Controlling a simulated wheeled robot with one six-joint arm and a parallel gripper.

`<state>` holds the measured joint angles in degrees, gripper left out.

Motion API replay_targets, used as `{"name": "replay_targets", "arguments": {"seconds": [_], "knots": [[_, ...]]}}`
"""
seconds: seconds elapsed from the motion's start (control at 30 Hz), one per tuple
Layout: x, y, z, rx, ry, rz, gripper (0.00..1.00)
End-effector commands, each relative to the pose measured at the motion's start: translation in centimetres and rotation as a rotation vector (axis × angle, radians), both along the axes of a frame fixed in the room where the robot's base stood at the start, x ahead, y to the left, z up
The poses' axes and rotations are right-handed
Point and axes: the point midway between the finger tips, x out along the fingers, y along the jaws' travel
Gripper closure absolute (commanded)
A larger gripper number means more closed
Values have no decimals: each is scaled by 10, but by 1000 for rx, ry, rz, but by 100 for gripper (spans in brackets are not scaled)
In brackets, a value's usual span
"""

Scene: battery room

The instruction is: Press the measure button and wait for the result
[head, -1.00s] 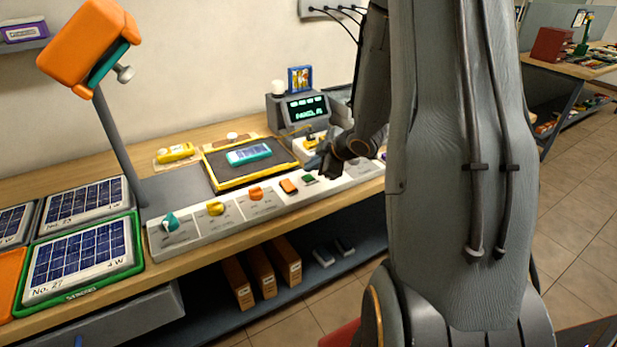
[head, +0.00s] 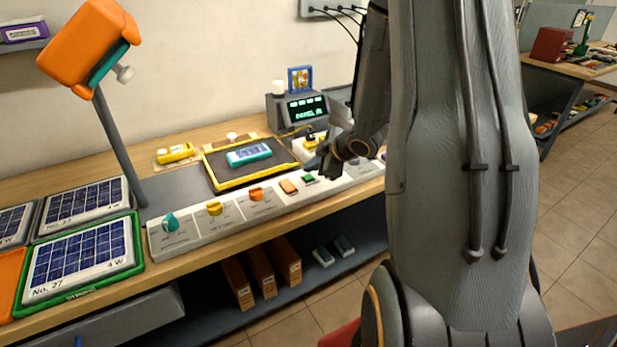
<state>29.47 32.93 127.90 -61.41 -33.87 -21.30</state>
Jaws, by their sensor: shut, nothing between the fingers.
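A long grey control panel (head: 235,222) runs along the bench's front edge. It carries a teal knob (head: 170,222), two more knobs, an orange button (head: 288,186) and a green button (head: 308,178). Which button is for measuring cannot be read. A small solar panel in a teal frame (head: 249,154) lies on a black pad with a yellow rim (head: 229,185). A display unit (head: 306,108) behind shows green text, too small to read surely. My gripper (head: 326,170) is shut and empty, just right of the green button and above the panel; contact cannot be told.
A lamp with an orange head (head: 85,45) leans over the bench's left side. Solar panels, one in a green tray (head: 137,262), lie at left. A yellow device (head: 175,152) stands behind the pad. Brown boxes (head: 262,268) fill part of the lower shelf.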

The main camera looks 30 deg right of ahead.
Motion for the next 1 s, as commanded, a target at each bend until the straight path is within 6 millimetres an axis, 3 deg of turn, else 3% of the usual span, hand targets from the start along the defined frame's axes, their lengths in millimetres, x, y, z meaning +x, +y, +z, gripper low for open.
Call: {"name": "replay_targets", "arguments": {"seconds": [1.0], "knots": [[0,0,-8,0,0,0,100]]}}
